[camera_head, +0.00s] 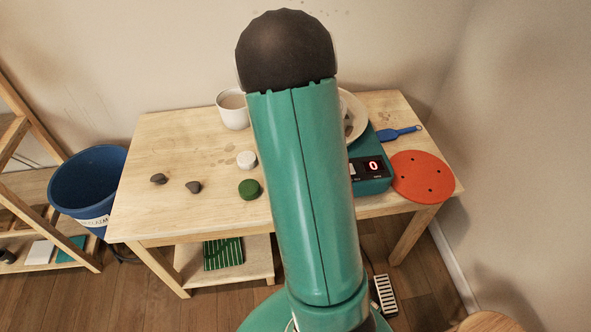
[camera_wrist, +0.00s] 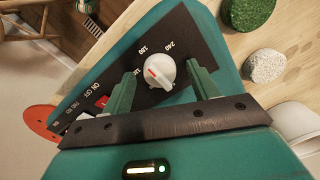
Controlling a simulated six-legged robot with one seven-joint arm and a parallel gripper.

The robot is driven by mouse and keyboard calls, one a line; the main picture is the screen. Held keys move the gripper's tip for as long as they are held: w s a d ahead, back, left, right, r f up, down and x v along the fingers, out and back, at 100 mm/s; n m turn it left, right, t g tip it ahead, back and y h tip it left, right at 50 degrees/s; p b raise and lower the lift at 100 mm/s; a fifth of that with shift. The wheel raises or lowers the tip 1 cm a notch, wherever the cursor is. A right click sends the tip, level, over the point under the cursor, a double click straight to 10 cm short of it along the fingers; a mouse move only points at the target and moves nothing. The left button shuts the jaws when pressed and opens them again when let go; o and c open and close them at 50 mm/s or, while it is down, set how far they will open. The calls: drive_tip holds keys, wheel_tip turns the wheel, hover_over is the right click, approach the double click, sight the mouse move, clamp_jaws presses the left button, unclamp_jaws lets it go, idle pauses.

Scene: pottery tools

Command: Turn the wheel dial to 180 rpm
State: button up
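The white dial (camera_wrist: 157,72) sits on the dark panel (camera_wrist: 180,40) of the teal wheel unit in the wrist view. A red mark shows on the left part of its face, and I cannot tell exactly which number it points to. Labels 180 and 240 are readable above it; a third at its left is partly hidden. My gripper (camera_wrist: 160,70) is open, with one teal finger on each side of the dial; contact cannot be told. In the head view, the wheel unit (camera_head: 371,184) shows a red 0 on its display (camera_head: 373,166); my arm hides the dial and gripper.
An ON OFF switch (camera_wrist: 102,101) is left of the dial. An orange disc (camera_head: 422,176) and a blue tool (camera_head: 398,133) lie right of the unit.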

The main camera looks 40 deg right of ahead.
wheel_tip(320, 180, up, 14)
idle(0.7)
drive_tip(key=shift+f, duration=0.1)
drive_tip(key=s+a+r+n+t, duration=0.1)
drive_tip(key=a+r+n, duration=0.2)
drive_tip(key=a+r, duration=0.35)
drive_tip(key=s+a+r+n+t, duration=0.1)
drive_tip(key=a+r+n+t, duration=0.15)
drive_tip(key=a, duration=0.65)
drive_tip(key=s+a+r+n+t, duration=0.2)
drive_tip(key=s+a+r+n, duration=0.2)
drive_tip(key=s+a, duration=0.5)
drive_tip(key=a+n, duration=0.2)
drive_tip(key=shift+a, duration=0.4)
